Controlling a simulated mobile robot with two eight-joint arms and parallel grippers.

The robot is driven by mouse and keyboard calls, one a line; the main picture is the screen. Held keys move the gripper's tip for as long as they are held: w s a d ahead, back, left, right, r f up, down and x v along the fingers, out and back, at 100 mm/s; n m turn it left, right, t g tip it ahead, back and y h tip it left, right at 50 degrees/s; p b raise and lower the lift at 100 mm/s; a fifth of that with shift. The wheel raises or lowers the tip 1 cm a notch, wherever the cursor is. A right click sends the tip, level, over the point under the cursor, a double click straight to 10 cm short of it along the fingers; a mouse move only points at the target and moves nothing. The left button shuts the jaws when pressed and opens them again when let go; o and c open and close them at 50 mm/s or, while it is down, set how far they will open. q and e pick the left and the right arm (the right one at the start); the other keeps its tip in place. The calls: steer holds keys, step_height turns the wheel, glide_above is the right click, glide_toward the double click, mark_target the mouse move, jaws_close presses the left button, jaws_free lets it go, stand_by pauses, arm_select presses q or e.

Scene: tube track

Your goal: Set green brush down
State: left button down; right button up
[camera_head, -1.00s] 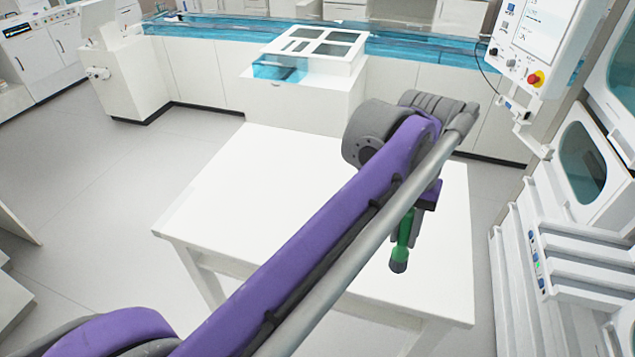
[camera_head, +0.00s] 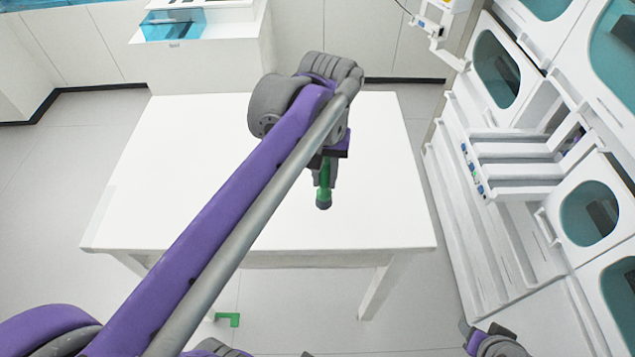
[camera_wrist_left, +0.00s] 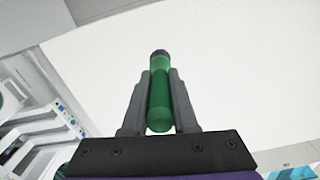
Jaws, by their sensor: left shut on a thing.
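The green brush (camera_head: 323,196) hangs from my left gripper (camera_head: 325,172) in the head view, dark end down, over the white table (camera_head: 390,215). In the left wrist view the green brush (camera_wrist_left: 160,95) lies between the two grey fingers of my left gripper (camera_wrist_left: 161,78), which is shut on it. Its dark end points away from the palm, toward the white tabletop (camera_wrist_left: 240,75). I cannot tell whether the tip touches the table. My left arm hides part of the tabletop. My right gripper is not clearly seen.
The visible tabletop is bare. A white cabinet with shelves and round-cornered windows (camera_head: 510,160) stands to the right. A white counter with a blue basin (camera_head: 172,25) is behind the table. A small green piece (camera_head: 228,319) is on the floor near the table.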

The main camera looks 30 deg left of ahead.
mark_target(324, 191)
arm_select(q)
step_height(324, 191, down, 4)
steer(key=shift+f, duration=0.15)
steer(key=c, duration=0.7)
jaws_free()
step_height(324, 191, up, 12)
steer(key=shift+w+a+r+p, duration=0.1)
steer(key=shift+p, duration=0.2)
